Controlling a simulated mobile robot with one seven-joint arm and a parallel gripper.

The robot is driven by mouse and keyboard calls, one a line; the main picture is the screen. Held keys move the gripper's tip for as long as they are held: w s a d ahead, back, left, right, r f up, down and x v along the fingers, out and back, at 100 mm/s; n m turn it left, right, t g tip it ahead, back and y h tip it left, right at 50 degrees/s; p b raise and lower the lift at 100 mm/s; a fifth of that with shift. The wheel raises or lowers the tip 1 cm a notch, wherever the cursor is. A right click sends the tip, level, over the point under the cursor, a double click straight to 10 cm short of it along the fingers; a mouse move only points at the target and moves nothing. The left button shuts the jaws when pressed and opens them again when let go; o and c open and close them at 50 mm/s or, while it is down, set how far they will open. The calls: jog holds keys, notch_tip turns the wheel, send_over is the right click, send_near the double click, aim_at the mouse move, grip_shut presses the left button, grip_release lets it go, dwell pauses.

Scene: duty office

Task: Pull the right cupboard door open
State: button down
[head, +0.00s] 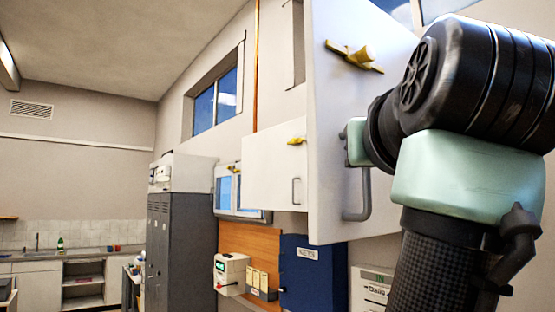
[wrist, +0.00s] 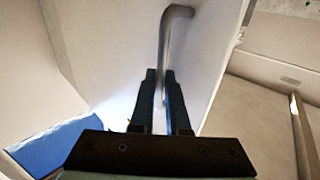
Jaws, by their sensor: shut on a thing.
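The right cupboard door (head: 335,110) is a large white panel in the head view, standing out from the cupboard front, nearer to me than the white left door (head: 265,170). Its grey bar handle (head: 363,205) is at its lower part, partly hidden by my arm. In the wrist view, my gripper (wrist: 160,72) has its two dark fingers on either side of the handle (wrist: 177,14) and is shut on it. My fingers are hidden in the head view. A yellow latch-like fitting (head: 355,57) is on the right door.
The left door has its own handle (head: 295,191) and yellow fitting (head: 297,141). A blue key box (head: 313,270) hangs below the cupboard, beside a cream wall unit (head: 231,273). Grey lockers (head: 180,245) stand further left. Open room lies at the far left.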

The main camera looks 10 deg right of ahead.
jog(key=shift+s+r, duration=0.1)
jog(key=shift+r, duration=0.05)
jog(key=c, duration=0.9)
grip_release()
jog(key=shift+d, duration=0.2)
jog(key=shift+a, duration=0.1)
jog(key=b+v, duration=1.1)
jog(key=v, duration=0.2)
